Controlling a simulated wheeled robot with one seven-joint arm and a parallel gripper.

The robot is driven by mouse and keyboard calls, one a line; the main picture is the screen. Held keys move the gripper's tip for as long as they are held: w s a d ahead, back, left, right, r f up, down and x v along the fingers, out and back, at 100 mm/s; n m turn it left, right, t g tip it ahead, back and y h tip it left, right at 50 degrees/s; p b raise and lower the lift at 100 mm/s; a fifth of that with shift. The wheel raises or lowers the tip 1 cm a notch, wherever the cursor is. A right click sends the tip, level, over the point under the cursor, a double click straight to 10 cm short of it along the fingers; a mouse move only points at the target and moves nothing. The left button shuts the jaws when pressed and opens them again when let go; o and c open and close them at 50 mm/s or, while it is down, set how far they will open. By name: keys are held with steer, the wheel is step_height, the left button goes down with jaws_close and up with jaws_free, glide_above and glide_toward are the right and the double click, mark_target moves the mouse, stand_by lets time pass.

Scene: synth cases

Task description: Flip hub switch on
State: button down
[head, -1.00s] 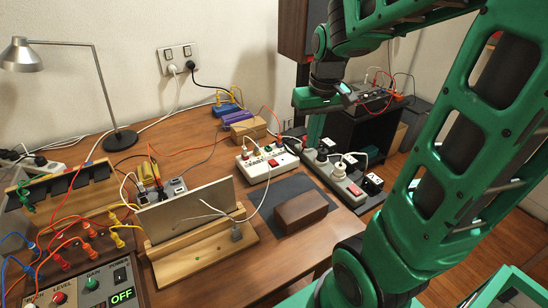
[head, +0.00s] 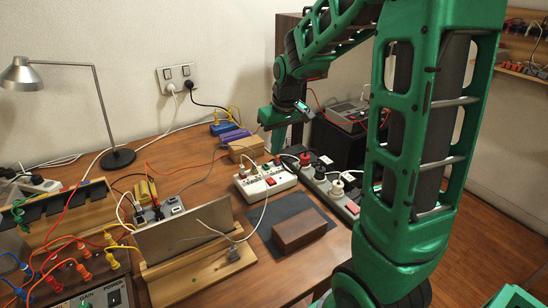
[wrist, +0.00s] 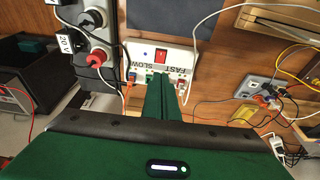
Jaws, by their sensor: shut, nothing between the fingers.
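A white box (head: 262,189) with several plugs stands behind the dark mat and carries a red rocker switch (head: 271,181). In the wrist view, the box (wrist: 178,63) reads FAST and SLOW, and its red switch (wrist: 161,55) is just beyond my fingertips. A grey box (head: 178,207) with ports and plugs stands behind an upright panel; it also shows in the wrist view (wrist: 252,88). I cannot tell which box is the hub, nor the switch position. My gripper (head: 277,148) is shut and empty, pointing down over the back of the white box; its fingers (wrist: 159,80) hide part of it.
A long grey power strip (head: 322,187) with plugs lies right of the white box. A brown block (head: 300,230) rests on the dark mat (head: 262,232). The upright panel (head: 185,228) stands at the front. A cardboard box (head: 246,148) and cables lie behind.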

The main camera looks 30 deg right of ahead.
glide_toward(273, 183)
steer(key=x, duration=0.2)
steer(key=w+x, duration=0.1)
steer(key=x, duration=0.2)
steer(key=shift+d, duration=0.1)
steer(key=shift+f, duration=0.65)
steer(key=shift+f, duration=0.1)
steer(key=shift+s+f, duration=0.2)
steer(key=shift+f, duration=0.05)
steer(key=shift+w+r, duration=0.1)
steer(key=shift+w, duration=0.05)
steer(key=shift+w+r, duration=0.3)
steer(key=shift+w, duration=0.35)
steer(key=shift+r, duration=0.1)
